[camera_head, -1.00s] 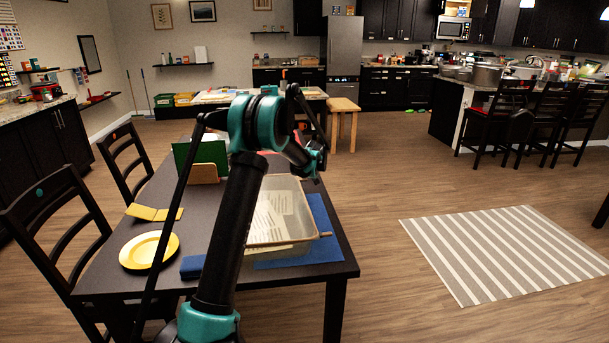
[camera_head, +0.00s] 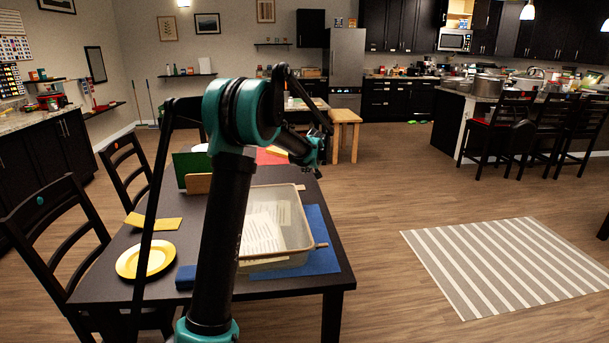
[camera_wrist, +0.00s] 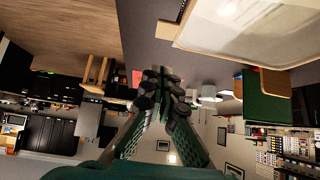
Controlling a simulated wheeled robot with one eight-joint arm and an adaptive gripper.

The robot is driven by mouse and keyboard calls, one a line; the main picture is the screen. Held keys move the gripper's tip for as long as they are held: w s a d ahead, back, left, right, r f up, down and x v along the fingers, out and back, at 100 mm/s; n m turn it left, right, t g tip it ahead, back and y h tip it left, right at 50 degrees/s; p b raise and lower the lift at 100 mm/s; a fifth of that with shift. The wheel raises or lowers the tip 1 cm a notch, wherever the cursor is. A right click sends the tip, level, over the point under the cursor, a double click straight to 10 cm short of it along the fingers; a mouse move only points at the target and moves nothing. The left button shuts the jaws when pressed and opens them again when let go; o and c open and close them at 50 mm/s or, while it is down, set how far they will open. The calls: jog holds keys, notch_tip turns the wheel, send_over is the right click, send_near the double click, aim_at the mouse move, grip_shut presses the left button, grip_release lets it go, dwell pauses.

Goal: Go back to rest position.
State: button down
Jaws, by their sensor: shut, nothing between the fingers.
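My gripper (camera_head: 318,164) is at the end of my black and teal arm, held above the far right part of the dark table (camera_head: 318,279). In the wrist view its two fingers (camera_wrist: 163,73) are together at the tips, with nothing between them. It is clear of the translucent bin (camera_head: 300,233), which sits on the table and holds pale striped sheets. The bin also shows at the top right of the wrist view (camera_wrist: 245,45). My arm hides part of the table and the bin's left side.
A yellow plate (camera_head: 128,262), a yellow cloth (camera_head: 167,223), a blue mat (camera_head: 322,258) and a green board (camera_head: 182,166) are on the table. Dark chairs (camera_head: 38,230) stand along its left side. Open floor and a striped rug (camera_head: 500,265) lie to the right.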

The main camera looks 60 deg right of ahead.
jog(key=shift+s+a+r, duration=0.3)
jog(key=shift+r, duration=0.1)
